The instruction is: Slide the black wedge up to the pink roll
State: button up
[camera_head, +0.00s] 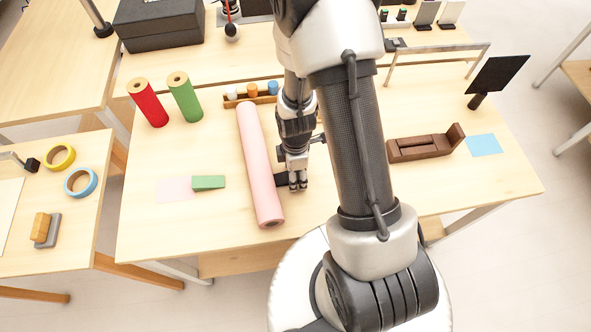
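The pink roll (259,165) lies lengthwise on the middle of the table. The black wedge (282,180) shows as a small dark piece low on the table, at the right side of the roll near its front end. Its left end is at or very near the roll; I cannot tell whether they touch. My gripper (297,184) points down at the right end of the wedge, close to the tabletop, and hides part of it. Its fingers are too small to tell whether they are open or shut.
A green wedge (208,182) and a pink sheet (175,189) lie left of the roll. Red (148,103) and green (185,97) rolls stand behind. A brown wooden holder (425,146) and blue sheet (484,145) lie right. My arm covers the table's centre right.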

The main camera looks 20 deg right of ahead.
notch_tip(320, 180, up, 12)
dwell(0.5)
dwell(0.4)
jog(key=s+a+r+m+t, duration=0.2)
jog(key=s+r+m, duration=0.4)
jog(key=r, duration=0.5)
jog(key=s+a+r+m+t, duration=0.2)
jog(key=s+r+m, duration=0.5)
jog(key=r, duration=0.4)
jog(key=shift+s+a+r+m+t, duration=0.2)
jog(key=shift+r+m+t, duration=0.1)
jog(key=shift+m, duration=0.6)
jog(key=shift+w, duration=0.15)
